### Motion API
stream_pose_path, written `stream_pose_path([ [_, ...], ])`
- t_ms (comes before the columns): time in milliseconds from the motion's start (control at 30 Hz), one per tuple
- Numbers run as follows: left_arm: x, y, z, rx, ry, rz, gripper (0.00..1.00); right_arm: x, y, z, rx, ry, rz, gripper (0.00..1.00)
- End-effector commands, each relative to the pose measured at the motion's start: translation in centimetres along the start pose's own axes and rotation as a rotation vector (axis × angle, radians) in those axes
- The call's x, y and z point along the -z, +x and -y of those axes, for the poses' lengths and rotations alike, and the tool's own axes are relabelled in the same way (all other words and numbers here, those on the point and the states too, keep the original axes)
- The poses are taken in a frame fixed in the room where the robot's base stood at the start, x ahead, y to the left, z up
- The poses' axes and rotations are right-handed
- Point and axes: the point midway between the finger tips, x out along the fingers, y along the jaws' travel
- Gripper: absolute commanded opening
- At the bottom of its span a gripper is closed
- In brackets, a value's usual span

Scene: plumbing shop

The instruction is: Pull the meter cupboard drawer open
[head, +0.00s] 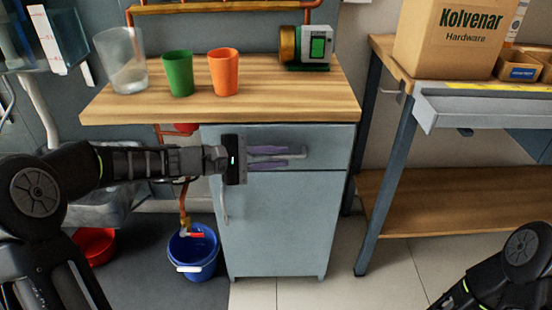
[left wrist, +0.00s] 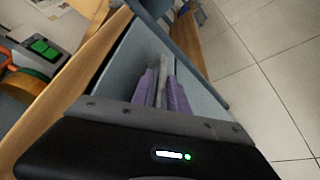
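The grey-blue meter cupboard (head: 272,220) stands under a wooden worktop. Its drawer front (head: 325,143) is at the top, above a door, and looks flush with the cupboard. My left gripper (head: 288,157) reaches in from the left along the drawer front. Its purple fingers lie above and below the horizontal grey drawer handle (head: 302,155). In the left wrist view the handle (left wrist: 162,78) fills the narrow gap between the fingers (left wrist: 163,90), so the gripper looks shut on it. My right gripper is not in view; only part of that arm shows at lower right.
A clear cup (head: 123,62), a green cup (head: 179,73), an orange cup (head: 223,72) and a pump (head: 307,47) stand on the worktop (head: 290,100). A blue bucket (head: 195,252) is left of the cupboard. A workbench (head: 450,187) is at right. Floor before the cupboard is clear.

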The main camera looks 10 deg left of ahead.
Motion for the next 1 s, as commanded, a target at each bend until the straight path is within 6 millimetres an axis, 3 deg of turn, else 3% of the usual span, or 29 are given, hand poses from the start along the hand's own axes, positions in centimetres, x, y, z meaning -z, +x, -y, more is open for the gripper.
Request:
stream_pose_path([
  [200,-0.02,0.02,-0.02,0.0,0.0,0.0,0.2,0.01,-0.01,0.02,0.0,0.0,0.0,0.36],
  [467,-0.02,0.01,0.0,0.0,0.0,0.0,0.0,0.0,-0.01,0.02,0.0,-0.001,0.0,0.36],
  [1000,-0.02,0.0,0.01,0.001,0.0,0.0,0.0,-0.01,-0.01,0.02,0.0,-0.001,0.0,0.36],
])
